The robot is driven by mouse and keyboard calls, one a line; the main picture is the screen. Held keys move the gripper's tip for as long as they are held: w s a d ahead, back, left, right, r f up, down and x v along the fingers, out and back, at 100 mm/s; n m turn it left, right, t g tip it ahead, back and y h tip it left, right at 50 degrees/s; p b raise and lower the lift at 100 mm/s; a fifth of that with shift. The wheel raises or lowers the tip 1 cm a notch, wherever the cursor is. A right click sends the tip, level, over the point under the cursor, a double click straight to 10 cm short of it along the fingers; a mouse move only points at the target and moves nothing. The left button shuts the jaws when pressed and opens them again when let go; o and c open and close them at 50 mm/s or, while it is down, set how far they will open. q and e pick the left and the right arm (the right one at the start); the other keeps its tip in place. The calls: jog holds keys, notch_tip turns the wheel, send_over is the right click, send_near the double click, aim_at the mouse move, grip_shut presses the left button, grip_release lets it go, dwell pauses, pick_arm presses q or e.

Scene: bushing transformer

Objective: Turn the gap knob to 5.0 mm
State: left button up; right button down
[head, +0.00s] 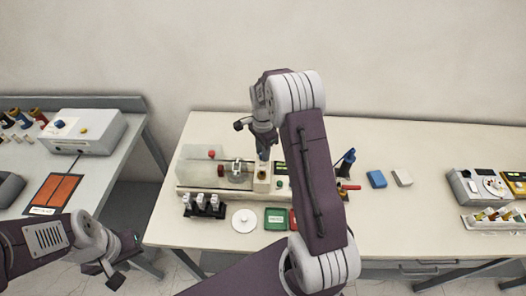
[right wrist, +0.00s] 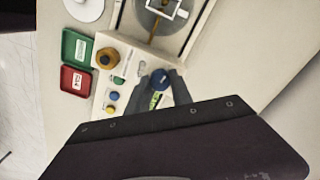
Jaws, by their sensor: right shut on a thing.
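A blue knob (right wrist: 160,79) on the pale test panel (right wrist: 133,62) sits between the fingers of my right gripper (right wrist: 162,82) in the right wrist view. The gripper is shut on it. I take it for the gap knob; no label on it is readable. A small green-lit display (right wrist: 155,100) is beside the knob, partly covered by the fingers, and its figures are too small to read. In the head view my right gripper (head: 263,152) points down at the panel, and the knob is hidden there. My left gripper (head: 122,266) hangs low at left, away from the panel; its jaw opening is unclear.
A clear-covered chamber (head: 205,168) adjoins the panel. In front are a white disc (head: 244,220), a green tray (head: 275,218) and a red tray (right wrist: 74,80). Blue (head: 376,179) and white (head: 402,177) blocks lie right of my right arm. The table's middle right is clear.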

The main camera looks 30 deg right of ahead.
jog(key=n+p, duration=0.1)
jog(key=n, duration=0.2)
jog(key=shift+r+n, duration=0.1)
jog(key=shift+n, duration=0.3)
jog(key=n, duration=0.5)
jog(key=shift+w+d+p, duration=0.1)
jog(key=shift+p, duration=0.3)
jog(key=n, duration=0.5)
jog(key=shift+n+p, duration=0.3)
jog(key=shift+n, duration=0.1)
jog(key=n, duration=0.4)
jog(key=shift+w+n, duration=0.1)
jog(key=shift+n, duration=0.2)
jog(key=c, duration=1.1)
grip_release()
jog(key=shift+c, duration=0.2)
